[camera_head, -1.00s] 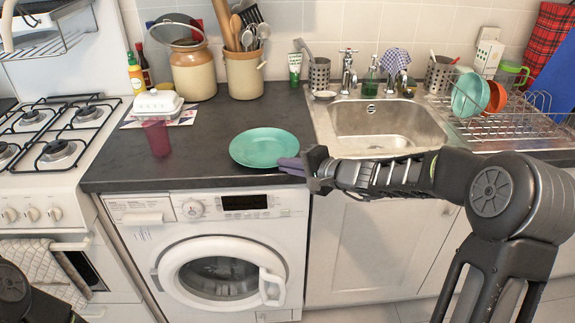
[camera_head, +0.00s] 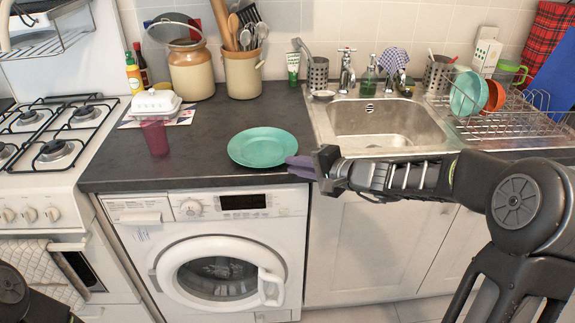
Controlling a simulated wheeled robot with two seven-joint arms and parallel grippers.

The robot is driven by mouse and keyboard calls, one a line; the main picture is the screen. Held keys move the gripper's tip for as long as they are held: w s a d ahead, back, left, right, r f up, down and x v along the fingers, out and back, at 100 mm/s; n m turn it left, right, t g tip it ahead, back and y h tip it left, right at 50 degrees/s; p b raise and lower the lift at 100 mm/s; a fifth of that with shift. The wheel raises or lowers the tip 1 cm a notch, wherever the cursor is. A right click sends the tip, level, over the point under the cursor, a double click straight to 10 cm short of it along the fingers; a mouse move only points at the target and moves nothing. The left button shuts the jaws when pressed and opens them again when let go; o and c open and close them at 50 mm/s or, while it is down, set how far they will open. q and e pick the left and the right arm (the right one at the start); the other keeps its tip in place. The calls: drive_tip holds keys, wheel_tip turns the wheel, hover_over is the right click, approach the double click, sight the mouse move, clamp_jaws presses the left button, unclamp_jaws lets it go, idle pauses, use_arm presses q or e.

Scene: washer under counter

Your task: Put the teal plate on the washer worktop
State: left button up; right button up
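The teal plate (camera_head: 262,147) lies flat on the dark worktop (camera_head: 205,173) above the washer (camera_head: 222,255), near the worktop's right end and front edge. My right gripper (camera_head: 297,167) is just right of the plate, its purplish fingers pointing left at the plate's right rim. The fingers look parted, with nothing held between them; whether a fingertip still touches the rim is hard to tell. Only a dark piece of my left arm shows at the lower left corner; its gripper is out of view.
A red-purple cup (camera_head: 154,137) and a white butter dish (camera_head: 156,103) stand left of the plate. A jar (camera_head: 191,72) and a utensil crock (camera_head: 243,74) stand behind. The sink (camera_head: 385,122) and a dish rack (camera_head: 510,120) are right. The stove is left.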

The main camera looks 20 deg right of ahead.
drive_tip(key=v, duration=0.8)
drive_tip(key=shift+s+b, duration=0.2)
drive_tip(key=shift+b, duration=0.1)
drive_tip(key=shift+d, duration=0.1)
drive_tip(key=s+a+f+n+g+h, duration=0.1)
drive_tip(key=s+a+f+g, duration=0.25)
drive_tip(key=f, duration=0.65)
drive_tip(key=s+a+f+n+g, duration=0.1)
drive_tip(key=s+a+f+g, duration=0.3)
drive_tip(key=f, duration=0.7)
drive_tip(key=s+a+f+n+g+h, duration=0.1)
drive_tip(key=s+a+f+n+g, duration=0.3)
drive_tip(key=f, duration=0.6)
drive_tip(key=s+a+f+n, duration=0.2)
drive_tip(key=s+a+f, duration=0.3)
drive_tip(key=s, duration=0.3)
drive_tip(key=s+a+f+n, duration=0.2)
drive_tip(key=s+a+f, duration=0.2)
drive_tip(key=s+f, duration=0.3)
drive_tip(key=shift+s+a+h, duration=0.4)
drive_tip(key=shift+s, duration=0.15)
drive_tip(key=shift+f, duration=0.1)
